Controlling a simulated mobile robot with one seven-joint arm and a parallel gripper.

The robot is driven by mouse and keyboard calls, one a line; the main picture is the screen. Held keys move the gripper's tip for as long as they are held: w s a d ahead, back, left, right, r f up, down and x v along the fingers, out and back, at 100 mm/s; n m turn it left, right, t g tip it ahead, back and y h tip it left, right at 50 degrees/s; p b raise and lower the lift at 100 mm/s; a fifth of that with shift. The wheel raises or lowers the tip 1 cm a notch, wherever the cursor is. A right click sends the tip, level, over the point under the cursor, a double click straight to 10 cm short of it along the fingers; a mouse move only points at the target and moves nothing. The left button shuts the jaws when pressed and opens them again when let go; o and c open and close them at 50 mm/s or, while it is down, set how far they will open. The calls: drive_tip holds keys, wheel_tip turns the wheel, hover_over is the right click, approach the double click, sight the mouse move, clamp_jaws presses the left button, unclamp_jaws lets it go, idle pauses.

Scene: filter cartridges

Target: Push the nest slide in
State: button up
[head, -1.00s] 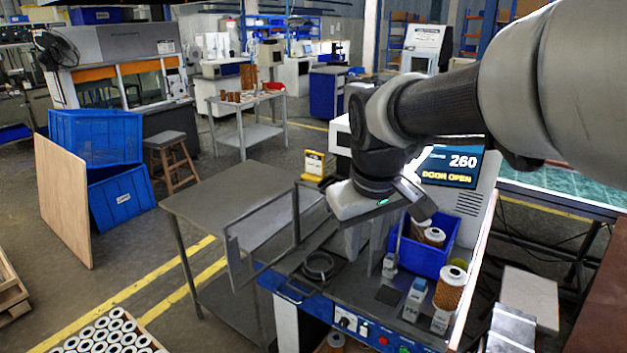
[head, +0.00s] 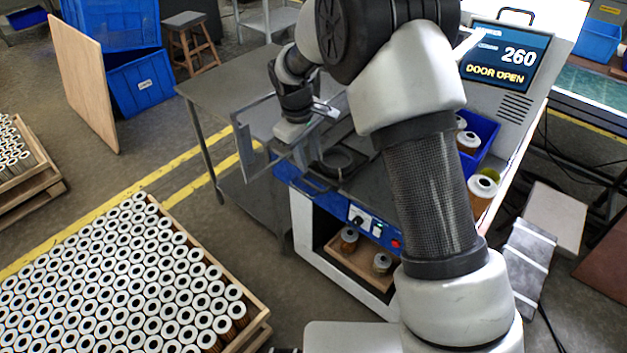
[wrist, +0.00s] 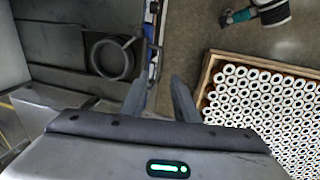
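A dark ring-shaped nest (head: 337,162) sits on the dark bed at the front of the machine (head: 331,205). The ring also shows in the wrist view (wrist: 110,57), at upper left, beside the machine's blue front edge. A handle (head: 316,184) is on that blue front. I cannot tell exactly where the slide's plate ends. My gripper (wrist: 160,85) is open, its two fingers apart with nothing seen between them. They are near the blue edge, apart from the ring.
The machine's screen (head: 503,57) reads 260 and DOOR OPEN. The door frame (head: 240,140) stands out at the left, near a grey table (head: 215,85). A pallet of white-topped cartridges (head: 120,275) lies at front left. A blue bin (head: 487,140) with cartridges stands right of my arm.

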sight(314, 186)
drive_tip(key=f, duration=0.3)
drive_tip(key=w+f, duration=0.1)
drive_tip(key=f, duration=0.3)
drive_tip(key=d+f, duration=0.1)
drive_tip(key=f, duration=0.2)
drive_tip(key=shift+w+d+f, duration=0.1)
drive_tip(key=shift+w+f, duration=0.2)
clamp_jaws()
